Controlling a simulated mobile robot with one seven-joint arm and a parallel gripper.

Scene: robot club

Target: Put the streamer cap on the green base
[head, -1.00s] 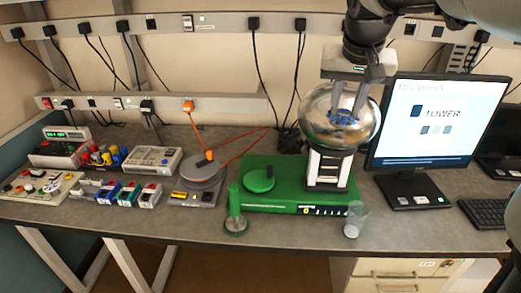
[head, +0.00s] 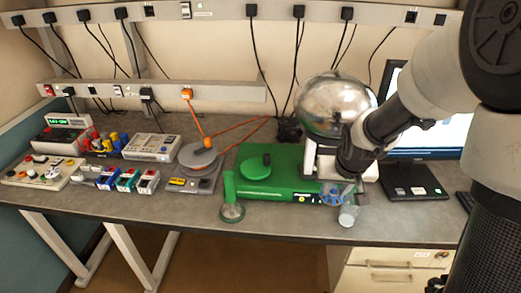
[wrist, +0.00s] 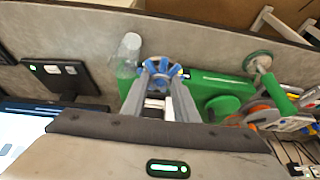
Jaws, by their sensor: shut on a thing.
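My gripper (wrist: 160,78) is shut on the blue spoked streamer cap (wrist: 162,70), which sits between the fingertips in the wrist view. In the head view the cap (head: 331,194) shows at the front right end of the green base (head: 275,193), left of the clear cup. My wrist partly covers that end, and I cannot tell whether the cap touches the base. The base also shows behind the cap in the wrist view (wrist: 215,82). A big silver sphere (head: 335,103) stands on a white support behind my wrist.
A clear cup (head: 348,215) stands close beside the cap, near the bench's front edge. A green-handled round stand (head: 232,211) is at the front left of the base. A monitor (head: 405,180) is at right. Instruments with orange cables (head: 200,160) fill the left.

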